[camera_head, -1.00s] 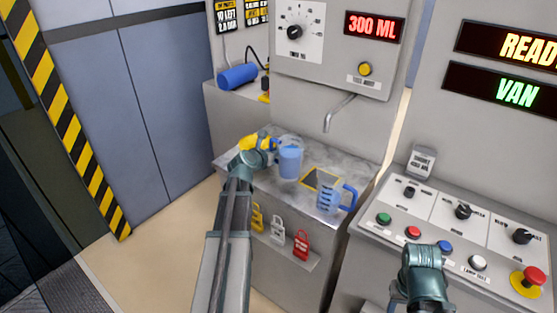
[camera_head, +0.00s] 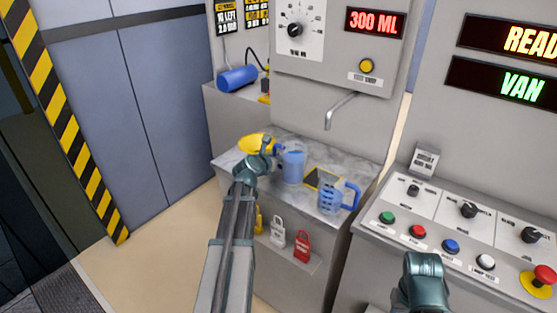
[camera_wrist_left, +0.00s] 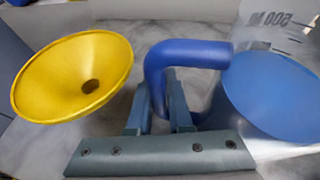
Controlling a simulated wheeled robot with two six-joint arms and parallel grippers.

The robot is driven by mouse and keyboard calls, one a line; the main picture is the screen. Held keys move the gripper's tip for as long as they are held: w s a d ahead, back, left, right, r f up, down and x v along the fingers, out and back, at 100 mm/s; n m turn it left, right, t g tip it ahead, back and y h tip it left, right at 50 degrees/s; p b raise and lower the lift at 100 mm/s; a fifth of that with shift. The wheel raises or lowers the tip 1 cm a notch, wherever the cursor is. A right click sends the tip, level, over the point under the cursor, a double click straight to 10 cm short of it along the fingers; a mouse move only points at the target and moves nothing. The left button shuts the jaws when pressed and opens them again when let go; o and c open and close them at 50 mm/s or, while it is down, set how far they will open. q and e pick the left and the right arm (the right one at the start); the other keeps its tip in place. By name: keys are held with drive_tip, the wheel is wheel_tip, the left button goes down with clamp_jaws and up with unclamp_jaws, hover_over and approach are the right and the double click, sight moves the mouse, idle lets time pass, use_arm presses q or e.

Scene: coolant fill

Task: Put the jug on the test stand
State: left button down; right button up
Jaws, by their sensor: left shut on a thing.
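A clear jug (camera_head: 293,168) with blue liquid is at the back left of the grey counter (camera_head: 358,160). My left gripper (camera_head: 274,153) is shut on its blue handle. The left wrist view shows the fingers on the handle (camera_wrist_left: 190,53) and the jug (camera_wrist_left: 270,95) at right, with a "500 ML" mark. I cannot tell whether the jug's base touches the counter. A second jug (camera_head: 331,197) with a blue handle stands at the counter's front right. My right gripper (camera_head: 425,268) is over the control desk, its jaws not readable. I cannot identify the test stand for certain.
A yellow funnel (camera_head: 252,143) is beside my left gripper, also in the left wrist view (camera_wrist_left: 70,75). A dark yellow-edged pad (camera_head: 322,179) lies between the jugs. A spout (camera_head: 340,108) hangs above. Padlocks (camera_head: 290,240) hang on the front. A control desk (camera_head: 440,215) is at right.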

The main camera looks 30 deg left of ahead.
sight(287, 162)
use_arm(q)
drive_tip(key=shift+f, duration=0.2)
drive_tip(key=c, duration=0.8)
unclamp_jaws()
drive_tip(key=shift+r, duration=0.1)
drive_tip(key=shift+c, duration=0.2)
drive_tip(key=shift+r, duration=0.15)
drive_tip(key=p+v, duration=0.4)
drive_tip(key=v, duration=0.6)
drive_tip(key=shift+s+r, duration=0.15)
drive_tip(key=shift+p+v, duration=0.3)
drive_tip(key=shift+v, duration=0.5)
drive_tip(key=shift+s, duration=0.1)
